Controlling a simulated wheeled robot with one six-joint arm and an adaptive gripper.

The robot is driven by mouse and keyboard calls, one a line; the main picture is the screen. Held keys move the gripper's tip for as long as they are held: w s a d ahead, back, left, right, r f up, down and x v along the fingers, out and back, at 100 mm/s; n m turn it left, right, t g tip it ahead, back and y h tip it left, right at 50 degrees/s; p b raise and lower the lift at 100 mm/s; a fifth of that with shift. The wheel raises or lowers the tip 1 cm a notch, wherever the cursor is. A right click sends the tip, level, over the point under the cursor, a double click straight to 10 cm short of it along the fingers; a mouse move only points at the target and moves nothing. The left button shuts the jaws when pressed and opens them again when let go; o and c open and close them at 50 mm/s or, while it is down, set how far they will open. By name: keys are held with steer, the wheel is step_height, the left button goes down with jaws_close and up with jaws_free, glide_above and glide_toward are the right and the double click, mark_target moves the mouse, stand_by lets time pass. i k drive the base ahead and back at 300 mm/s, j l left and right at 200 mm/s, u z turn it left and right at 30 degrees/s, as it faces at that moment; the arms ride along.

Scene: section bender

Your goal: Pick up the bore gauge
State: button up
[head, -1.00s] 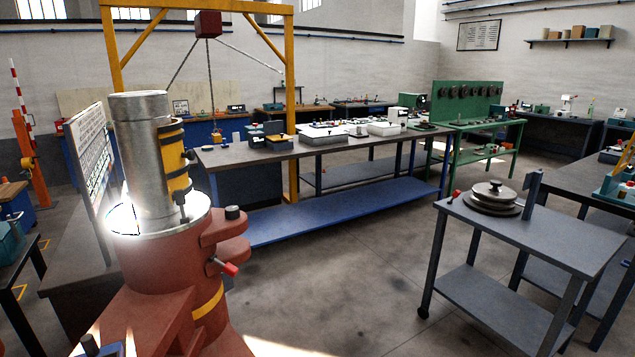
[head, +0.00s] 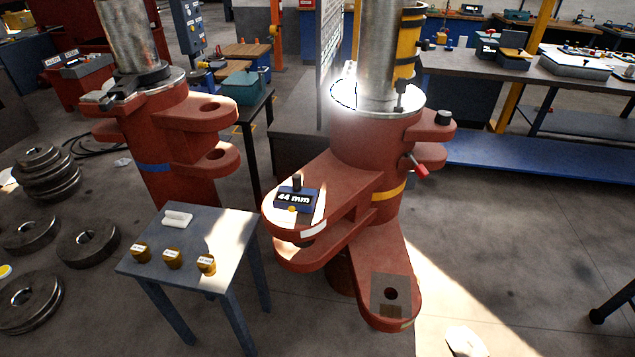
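A small blue block with a black knob and a "44 mm" label (head: 297,199) sits on the upper red lug of the bender's middle column. A small brass piece is at its front. I cannot tell for sure whether this block is the bore gauge; no other thing in view is clearly one. The red lug (head: 340,186) has a lower lug under it, and another red arm with a hole (head: 391,293) reaches toward the front. My gripper is not recognizable in the head view.
A small grey-blue table (head: 225,240) at the front left holds a white piece (head: 178,218) and three labelled brass bushings (head: 172,259). Heavy dark rings (head: 88,243) lie on the floor at left. A second red column (head: 165,130) stands behind.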

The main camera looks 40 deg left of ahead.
mark_target(304, 200)
steer(key=u, duration=1.25)
steer(key=j+z, duration=0.25)
steer(key=j, duration=0.25)
steer(key=k+j+z, duration=0.1)
steer(key=j+z, duration=0.2)
steer(key=j, duration=0.2)
steer(key=k+j+z, duration=0.25)
steer(key=j, duration=0.25)
steer(key=i+j, duration=0.05)
steer(key=i, duration=0.05)
